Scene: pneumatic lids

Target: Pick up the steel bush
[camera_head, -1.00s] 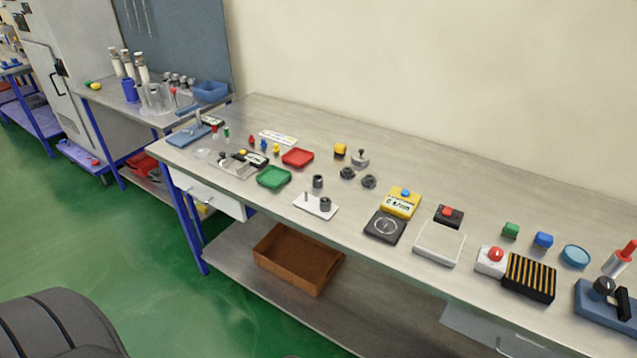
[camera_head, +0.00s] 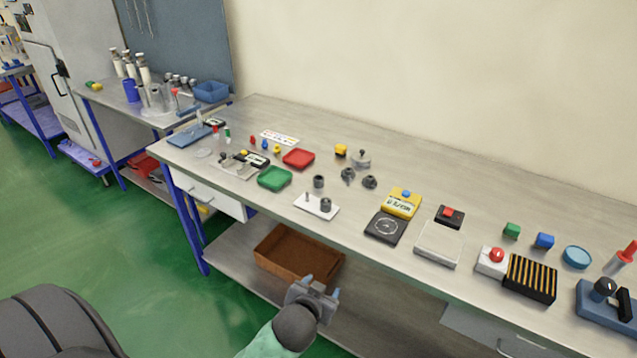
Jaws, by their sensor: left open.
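A small dark grey cylinder (camera_head: 318,181), which looks like the steel bush, stands upright on the bench just behind a white plate (camera_head: 309,208). A similar dark cylinder (camera_head: 326,205) sits on that plate beside a thin upright pin. I cannot tell for certain which one is the steel bush. My left gripper (camera_head: 322,287) is open and empty. It shows in front of the bench, below the white plate in the picture and apart from both cylinders. My right gripper is not in view.
A green tray (camera_head: 275,178) and a red tray (camera_head: 298,159) lie left of the cylinders. Dark round parts (camera_head: 369,182) stand to the right, then a yellow-topped gauge (camera_head: 402,203). A brown bin (camera_head: 290,255) is on the lower shelf.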

